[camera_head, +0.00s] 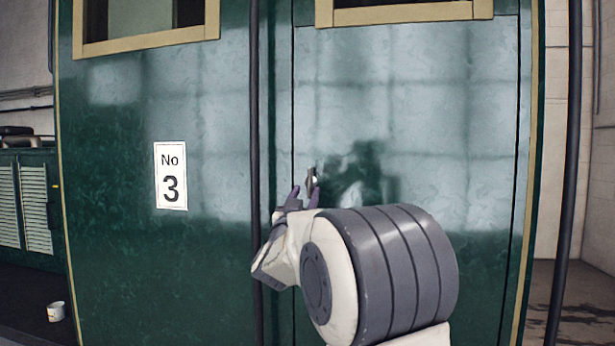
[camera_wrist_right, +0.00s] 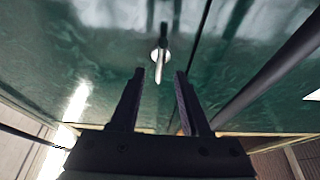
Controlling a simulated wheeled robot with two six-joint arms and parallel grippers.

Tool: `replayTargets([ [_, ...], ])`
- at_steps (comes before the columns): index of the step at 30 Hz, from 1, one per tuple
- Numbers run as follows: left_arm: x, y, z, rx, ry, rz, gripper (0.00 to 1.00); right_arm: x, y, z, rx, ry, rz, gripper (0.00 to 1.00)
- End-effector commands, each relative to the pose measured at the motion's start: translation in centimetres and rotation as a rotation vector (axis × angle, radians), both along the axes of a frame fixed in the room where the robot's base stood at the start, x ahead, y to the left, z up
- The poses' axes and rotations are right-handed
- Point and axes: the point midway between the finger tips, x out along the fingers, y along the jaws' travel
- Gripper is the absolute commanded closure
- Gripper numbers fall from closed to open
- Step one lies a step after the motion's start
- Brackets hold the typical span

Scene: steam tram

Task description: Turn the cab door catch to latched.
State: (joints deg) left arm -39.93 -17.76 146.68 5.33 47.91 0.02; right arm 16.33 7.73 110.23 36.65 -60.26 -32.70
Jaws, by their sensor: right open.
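The cab door (camera_head: 440,150) is a glossy dark green panel with a seam down its left side. The catch (camera_head: 312,181) is a small metal lever near that seam; it looks roughly upright. It also shows in the right wrist view (camera_wrist_right: 161,52), as a thin light lever on a pale round base. My right gripper (camera_head: 303,196) is open just in front of the catch. In the right wrist view its two fingertips (camera_wrist_right: 159,77) stand apart with the lever's end in line with the gap. I cannot tell whether either finger touches it. My left gripper is out of view.
A dark vertical handrail (camera_head: 257,130) runs left of the door, close to my right wrist; another pole (camera_head: 567,180) stands at the right. A white "No 3" plate (camera_head: 171,175) is on the green side panel. A white cup (camera_head: 56,311) sits at lower left.

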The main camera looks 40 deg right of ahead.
Motion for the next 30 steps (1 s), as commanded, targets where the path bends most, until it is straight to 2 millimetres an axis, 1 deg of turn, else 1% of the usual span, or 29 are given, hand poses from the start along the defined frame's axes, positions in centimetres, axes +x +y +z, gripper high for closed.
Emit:
replayTargets([
  [1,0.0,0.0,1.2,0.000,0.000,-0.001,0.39,0.6,-0.8,0.9,0.000,0.002,-0.003,0.54],
  [6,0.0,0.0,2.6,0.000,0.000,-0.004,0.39,2.1,-2.5,1.7,0.000,0.002,0.001,0.54],
  [12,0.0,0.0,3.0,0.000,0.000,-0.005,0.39,2.8,-3.4,1.9,0.000,0.001,0.001,0.54],
  [20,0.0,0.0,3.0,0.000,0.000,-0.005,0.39,2.9,-3.4,1.8,0.000,0.000,0.002,0.54],
  [21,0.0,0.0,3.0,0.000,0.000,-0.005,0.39,2.9,-3.4,1.8,0.000,0.000,0.002,0.69],
  [23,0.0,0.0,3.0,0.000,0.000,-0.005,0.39,2.9,-3.4,1.8,0.000,0.000,0.002,0.92],
  [24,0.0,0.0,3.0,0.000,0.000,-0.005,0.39,2.9,-3.4,1.8,0.001,0.000,0.002,1.00],
  [30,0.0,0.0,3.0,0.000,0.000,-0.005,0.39,2.9,-3.4,1.8,0.001,0.000,0.002,1.00],
])
